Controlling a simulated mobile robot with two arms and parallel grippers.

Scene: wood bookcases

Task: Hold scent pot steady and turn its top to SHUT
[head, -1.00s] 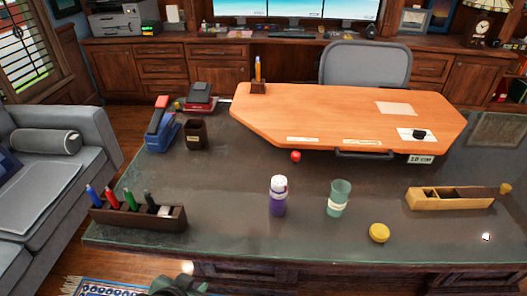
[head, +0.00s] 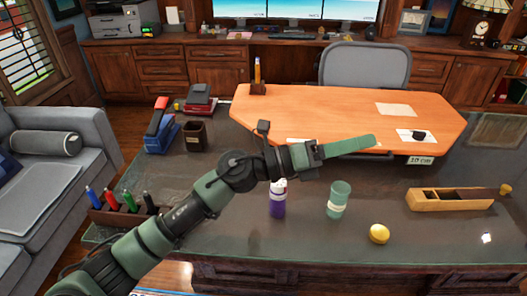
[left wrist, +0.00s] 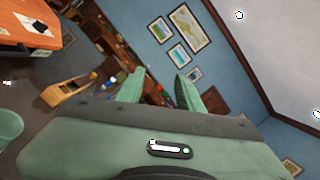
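A purple bottle with a white top (head: 277,203) stands upright on the dark desk; it looks like the scent pot. My left forearm and wrist pass in front of the upper part of its top, and no marking on it is legible. My left gripper (head: 370,142) is above and to the right of the bottle in the head view, pointing right and not touching it. In the left wrist view its two fingers (left wrist: 160,82) are apart with nothing between them. The bottle does not show in that view. My right gripper is not in view.
A green translucent cup (head: 338,201) stands right of the bottle, with a yellow round lid-like piece (head: 379,234) near it. A pen rack (head: 101,217) is at left. An orange raised top (head: 330,105) lies behind.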

